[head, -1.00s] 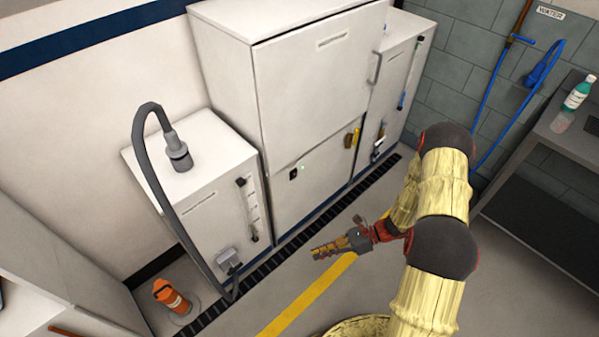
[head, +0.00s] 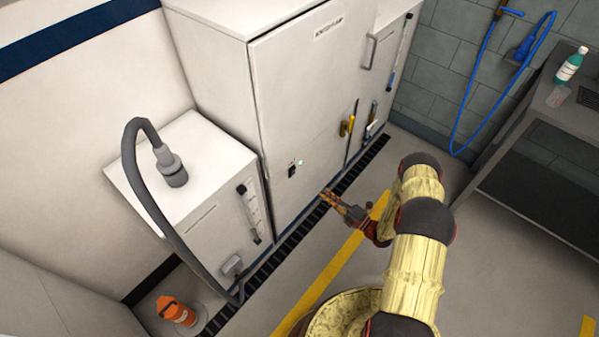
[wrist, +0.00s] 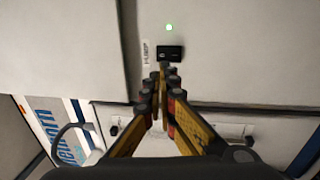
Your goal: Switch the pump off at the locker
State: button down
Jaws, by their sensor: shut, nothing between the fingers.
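The locker (head: 300,90) is a tall white cabinet against the wall. A small black switch (head: 292,170) sits low on its front, with a lit green lamp (head: 300,162) beside it. In the wrist view the switch (wrist: 170,52) is just beyond my fingertips, with the green lamp (wrist: 169,27) above it and a small label (wrist: 146,53) to its left. My gripper (head: 324,193) is shut and empty, in front of the locker, right of and below the switch in the head view. I cannot tell whether the fingertips touch the switch.
A low white cabinet (head: 185,215) with a grey hose (head: 150,185) stands at left. An orange bottle (head: 177,311) is on the floor. A black floor grate (head: 290,240) runs along the cabinets. A grey table (head: 540,150) stands at right. The floor between is clear.

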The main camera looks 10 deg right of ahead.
dwell(0.3)
jog(key=b, duration=0.4)
send_near(294, 170)
jog(key=x, duration=0.6)
jog(key=shift+d, duration=0.1)
jog(key=shift+w+a+r, duration=0.2)
jog(key=shift+w, duration=0.2)
